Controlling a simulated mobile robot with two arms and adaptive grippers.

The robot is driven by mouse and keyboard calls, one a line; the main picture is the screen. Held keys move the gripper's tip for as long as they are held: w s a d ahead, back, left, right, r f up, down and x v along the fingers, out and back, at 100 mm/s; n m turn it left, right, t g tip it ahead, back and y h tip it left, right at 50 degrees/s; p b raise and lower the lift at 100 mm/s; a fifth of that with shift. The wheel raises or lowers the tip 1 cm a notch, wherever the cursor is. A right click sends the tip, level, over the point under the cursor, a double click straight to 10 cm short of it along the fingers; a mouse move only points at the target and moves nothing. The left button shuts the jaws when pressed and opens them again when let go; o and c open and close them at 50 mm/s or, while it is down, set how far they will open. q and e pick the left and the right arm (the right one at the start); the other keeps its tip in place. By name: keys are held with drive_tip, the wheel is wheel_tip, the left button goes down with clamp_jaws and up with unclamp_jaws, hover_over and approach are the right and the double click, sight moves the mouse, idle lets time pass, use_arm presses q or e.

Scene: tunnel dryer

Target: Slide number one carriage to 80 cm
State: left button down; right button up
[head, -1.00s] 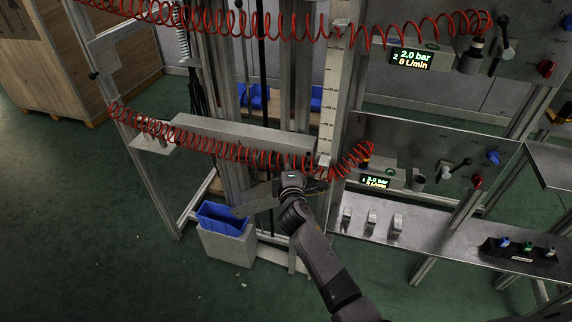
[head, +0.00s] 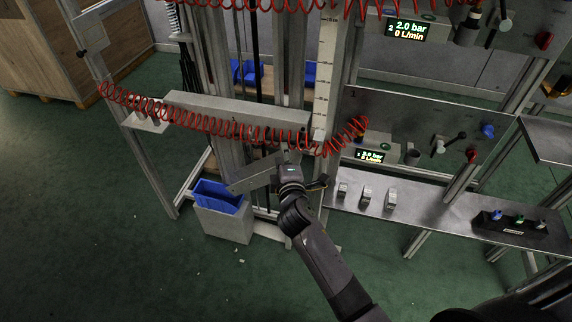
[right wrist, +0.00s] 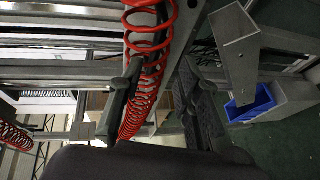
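The lower carriage, a long grey horizontal beam (head: 238,112), spans the upright rails in the head view, level with the unit whose display (head: 369,155) begins with 1. I take it as number one. A red coiled hose runs along its front. A vertical scale (head: 322,75) stands at its right end, with a small pale block (head: 318,136) low on it; the markings are too small to read surely. My right gripper (head: 289,170) is just below the beam's right part. In the right wrist view its fingers (right wrist: 158,100) are apart, with red hose visible between them; contact cannot be told. My left gripper is out of view.
A flat grey plate (head: 252,174) is left of my right gripper. A grey bin with a blue box (head: 217,195) stands below it. A metal shelf (head: 430,212) with small blocks is at right. The green floor (head: 90,220) at left is clear.

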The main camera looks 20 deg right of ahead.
drive_tip(key=v, duration=0.4)
drive_tip(key=shift+s, duration=0.15)
drive_tip(key=s+f+m+g+y, duration=0.1)
drive_tip(key=s+f+m+g, duration=0.15)
drive_tip(key=s+f, duration=0.6)
drive_tip(key=s+f+m+g+y+p, duration=0.1)
drive_tip(key=s+f+g, duration=0.2)
drive_tip(key=f, duration=1.1)
drive_tip(key=s+f+m+g+y, duration=0.1)
drive_tip(key=s+f+g, duration=0.35)
drive_tip(key=f, duration=0.75)
drive_tip(key=s+d+f+m+g, duration=0.1)
drive_tip(key=s+f, duration=0.3)
drive_tip(key=s, duration=0.7)
drive_tip(key=s+d+f+m+g, duration=0.2)
drive_tip(key=s+f+m, duration=0.2)
drive_tip(key=s, duration=0.7)
drive_tip(key=s+d+f+m+g, duration=0.1)
drive_tip(key=s+d+f+m, duration=0.1)
drive_tip(key=s+f, duration=0.4)
drive_tip(key=s+m+p, duration=0.1)
drive_tip(key=s, duration=0.4)
drive_tip(key=shift+d+g, duration=0.3)
drive_tip(key=shift+d, duration=0.05)
drive_tip(key=shift+f, duration=0.1)
